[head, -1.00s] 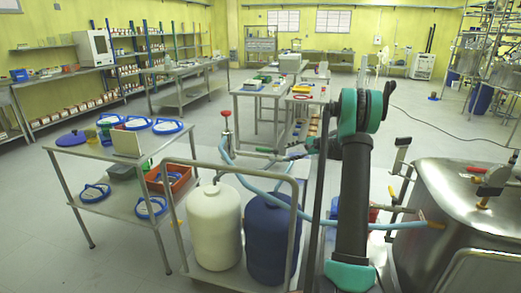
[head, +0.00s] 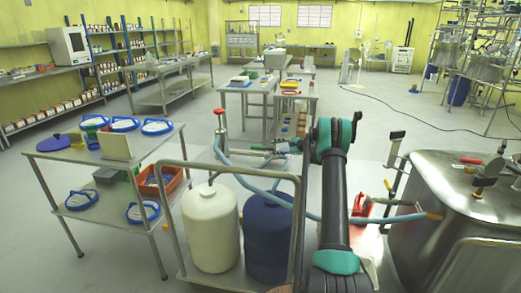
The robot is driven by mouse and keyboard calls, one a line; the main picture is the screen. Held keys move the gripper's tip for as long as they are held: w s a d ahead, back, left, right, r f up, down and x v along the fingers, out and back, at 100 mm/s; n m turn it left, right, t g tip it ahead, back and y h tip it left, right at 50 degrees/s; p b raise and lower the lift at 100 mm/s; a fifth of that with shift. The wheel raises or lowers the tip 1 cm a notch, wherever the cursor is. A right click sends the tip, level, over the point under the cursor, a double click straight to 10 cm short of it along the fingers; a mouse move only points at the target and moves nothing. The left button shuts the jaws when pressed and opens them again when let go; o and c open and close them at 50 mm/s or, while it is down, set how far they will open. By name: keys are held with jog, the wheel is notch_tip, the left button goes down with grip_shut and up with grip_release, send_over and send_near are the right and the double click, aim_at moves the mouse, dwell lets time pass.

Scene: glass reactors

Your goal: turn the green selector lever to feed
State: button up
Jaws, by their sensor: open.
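A trolley frame (head: 168,205) holds a white drum (head: 210,228) and a blue drum (head: 268,238). A blue hose (head: 255,190) runs across to the steel vessel (head: 465,215) at right. A red-topped valve (head: 220,113) rises behind the drums. A steel table (head: 60,153) stands left.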

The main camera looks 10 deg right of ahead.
aim_at(264, 148)
jog(key=x, duration=0.9)
jog(key=shift+w+a, duration=0.2)
jog(key=shift+a, duration=0.05)
grip_shut()
